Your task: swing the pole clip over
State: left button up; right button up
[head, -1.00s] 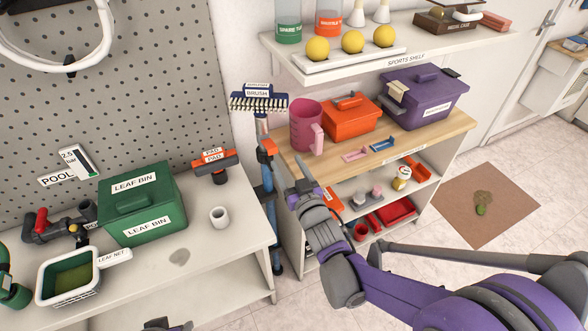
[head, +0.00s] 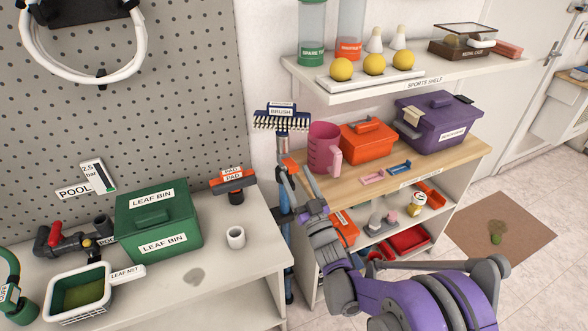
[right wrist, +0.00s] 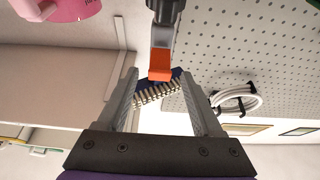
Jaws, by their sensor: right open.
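The blue pole with the brush (head: 281,117) at its top stands upright between the two benches. The orange pole clip (head: 290,166) is on the upper pole, below the brush. My right gripper (head: 291,196) is at the pole just below the clip and partly covers the pole. In the right wrist view, the clip's orange tab (right wrist: 160,66) shows beyond the gap between the open fingers (right wrist: 158,78), with the brush (right wrist: 157,91) behind. I cannot tell whether a finger touches the clip or pole. My left gripper is not in view.
A pink jug (head: 324,146) and orange box (head: 367,142) stand on the wooden bench, close right of the pole. The white bench at left holds a leaf bin (head: 158,222), an orange pad tool (head: 232,181) and a white cup (head: 236,237). A shelf (head: 425,85) hangs above.

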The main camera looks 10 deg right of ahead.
aim_at(290, 165)
jog(key=shift+x, duration=1.3)
grip_shut()
